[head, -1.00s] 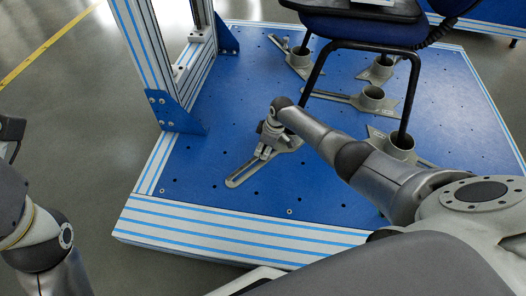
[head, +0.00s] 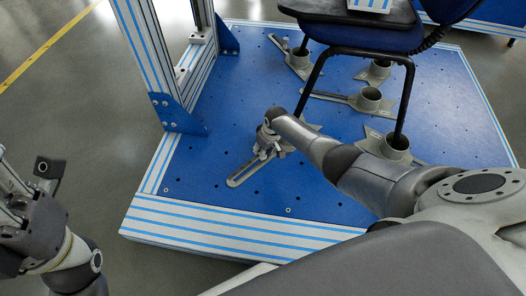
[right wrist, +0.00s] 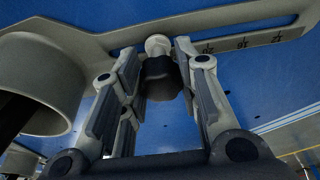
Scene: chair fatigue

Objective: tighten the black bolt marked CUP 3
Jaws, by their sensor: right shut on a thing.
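My right gripper (head: 266,148) is over a grey slotted cup bracket (head: 240,177) near the front of the blue plate. In the right wrist view my right gripper (right wrist: 158,70) is shut on a black bolt (right wrist: 162,80) with a pale round end at the bracket's slot. A large grey cup (right wrist: 45,85) with a dark leg in it stands left of the bolt. Small dark marks run along the bracket at right, but I cannot read a CUP 3 label. My left gripper (head: 45,170) is at the far left, away from the plate; its fingers are unclear.
A blue chair (head: 362,38) stands over the plate, its black legs going down to the cups. Other cups include one at the right leg (head: 397,145) and one behind it (head: 370,97). A striped aluminium post (head: 143,45) with a blue foot rises at left.

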